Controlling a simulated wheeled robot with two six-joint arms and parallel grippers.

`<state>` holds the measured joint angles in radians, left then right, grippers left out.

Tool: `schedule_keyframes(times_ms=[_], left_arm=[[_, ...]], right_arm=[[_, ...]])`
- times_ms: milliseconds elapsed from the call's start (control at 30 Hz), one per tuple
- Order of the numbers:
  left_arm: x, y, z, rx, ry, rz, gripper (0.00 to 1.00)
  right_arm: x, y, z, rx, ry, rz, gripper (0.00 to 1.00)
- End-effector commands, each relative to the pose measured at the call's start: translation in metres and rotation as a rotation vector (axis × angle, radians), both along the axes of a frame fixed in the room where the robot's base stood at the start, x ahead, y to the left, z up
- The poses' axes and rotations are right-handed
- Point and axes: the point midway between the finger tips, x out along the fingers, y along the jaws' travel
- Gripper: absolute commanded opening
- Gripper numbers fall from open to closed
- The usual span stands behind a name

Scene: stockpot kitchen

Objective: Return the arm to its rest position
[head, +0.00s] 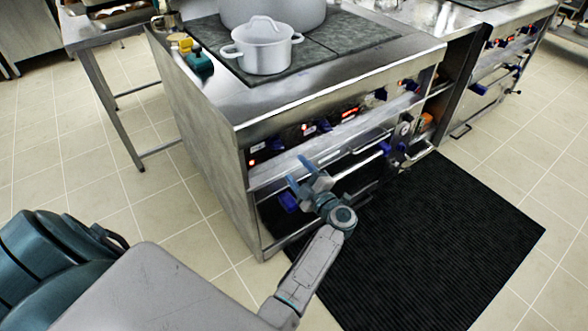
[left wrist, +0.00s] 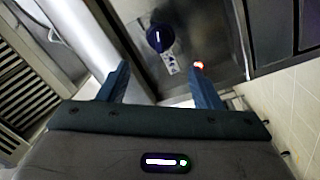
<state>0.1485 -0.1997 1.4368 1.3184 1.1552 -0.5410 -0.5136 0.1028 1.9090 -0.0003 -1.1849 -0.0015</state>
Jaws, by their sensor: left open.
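My left gripper (head: 299,173) is in front of the stove (head: 195,130), near the left part of its front. Its two blue fingers are apart. In the left wrist view the left gripper (left wrist: 159,80) is open, with nothing between the fingers. A dark knob (left wrist: 158,38) and a lit red light (left wrist: 198,65) on the stove front show beyond the fingers. I cannot tell whether a finger touches the stove. My right gripper is in neither view.
A lidded pot (head: 263,50) and a large stockpot (head: 272,12) stand on the stove top. Small yellow and green items (head: 199,62) sit at its left edge. A black mat (head: 440,240) covers the floor in front. Tiled floor (head: 190,220) lies open to the left.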

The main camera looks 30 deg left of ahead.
Motion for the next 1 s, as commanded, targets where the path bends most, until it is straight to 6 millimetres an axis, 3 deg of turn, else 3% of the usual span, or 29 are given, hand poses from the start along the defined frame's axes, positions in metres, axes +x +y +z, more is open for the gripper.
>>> schedule_keyframes(times_ms=[600, 667, 767, 833, 933, 1000], left_arm=[[0.0, -0.001, -0.003, 0.018, 0.009, -0.021, 0.58], [0.002, -0.003, -0.007, 0.054, 0.029, -0.068, 0.58], [0.005, -0.011, -0.027, 0.158, 0.102, -0.222, 0.58], [0.004, -0.024, -0.055, 0.242, 0.194, -0.384, 0.58], [-0.011, -0.047, -0.114, 0.327, 0.378, -0.646, 0.58], [-0.033, -0.061, -0.162, 0.354, 0.525, -0.816, 0.58]], right_arm=[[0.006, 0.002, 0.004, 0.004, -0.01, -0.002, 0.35], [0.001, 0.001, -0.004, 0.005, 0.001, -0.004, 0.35], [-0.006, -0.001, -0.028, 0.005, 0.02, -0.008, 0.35], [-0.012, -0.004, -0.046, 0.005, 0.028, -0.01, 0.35], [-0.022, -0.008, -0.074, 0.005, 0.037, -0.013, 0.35], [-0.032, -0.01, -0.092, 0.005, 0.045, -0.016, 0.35]])
